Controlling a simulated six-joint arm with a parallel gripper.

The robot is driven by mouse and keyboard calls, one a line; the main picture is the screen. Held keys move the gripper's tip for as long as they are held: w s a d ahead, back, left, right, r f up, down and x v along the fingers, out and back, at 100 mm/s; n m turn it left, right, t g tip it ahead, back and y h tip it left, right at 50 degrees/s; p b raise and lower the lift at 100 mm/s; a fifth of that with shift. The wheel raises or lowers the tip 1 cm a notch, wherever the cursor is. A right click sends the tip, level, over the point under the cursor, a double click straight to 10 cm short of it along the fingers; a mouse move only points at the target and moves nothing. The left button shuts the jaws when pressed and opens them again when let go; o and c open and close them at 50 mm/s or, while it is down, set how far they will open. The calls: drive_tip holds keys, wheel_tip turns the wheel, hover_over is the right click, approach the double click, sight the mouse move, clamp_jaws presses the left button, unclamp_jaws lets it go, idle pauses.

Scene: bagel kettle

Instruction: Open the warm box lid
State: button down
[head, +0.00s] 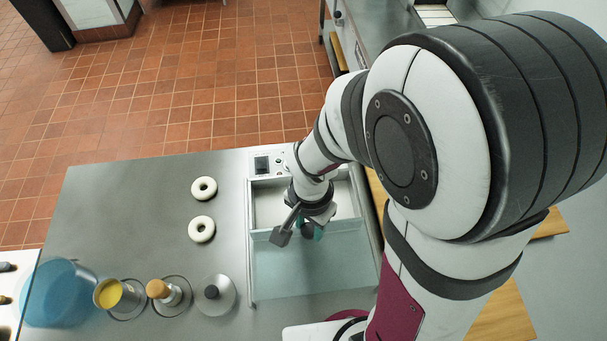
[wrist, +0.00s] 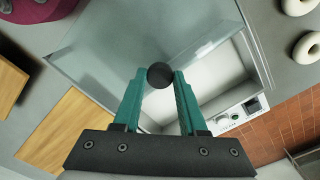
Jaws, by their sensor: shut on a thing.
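The warm box (head: 249,215) is a steel-framed box at the right end of the steel table, with a small control panel (head: 262,165) at its far left corner. Its glass lid (head: 300,272) covers the near part, and the white inside shows uncovered at the far part. In the wrist view the lid (wrist: 125,45) lies to the upper left, with the open white interior (wrist: 225,82) to the right. My gripper (wrist: 160,76) is shut on the round black lid knob (wrist: 160,72), between its teal fingers.
Two pale bagels (head: 203,188) (head: 201,229) lie on the table left of the box. A lidded pot (head: 225,298), a wooden-knobbed vessel (head: 177,296), a yellow-filled cup (head: 118,301) and a blue bowl (head: 55,298) stand along the near edge. Wooden boards (head: 503,312) lie at the right.

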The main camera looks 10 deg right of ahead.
drive_tip(key=shift+s, duration=0.45)
drive_tip(key=shift+c, duration=2.3)
unclamp_jaws()
wheel_tip(320, 180, up, 16)
drive_tip(key=shift+f, duration=0.1)
drive_tip(key=s+d+f+n+y, duration=0.1)
drive_tip(key=s+d+f+n, duration=0.1)
drive_tip(key=s, duration=0.8)
drive_tip(key=shift+f+n+y, duration=0.25)
drive_tip(key=shift+n+y, duration=0.15)
drive_tip(key=shift+n, duration=0.3)
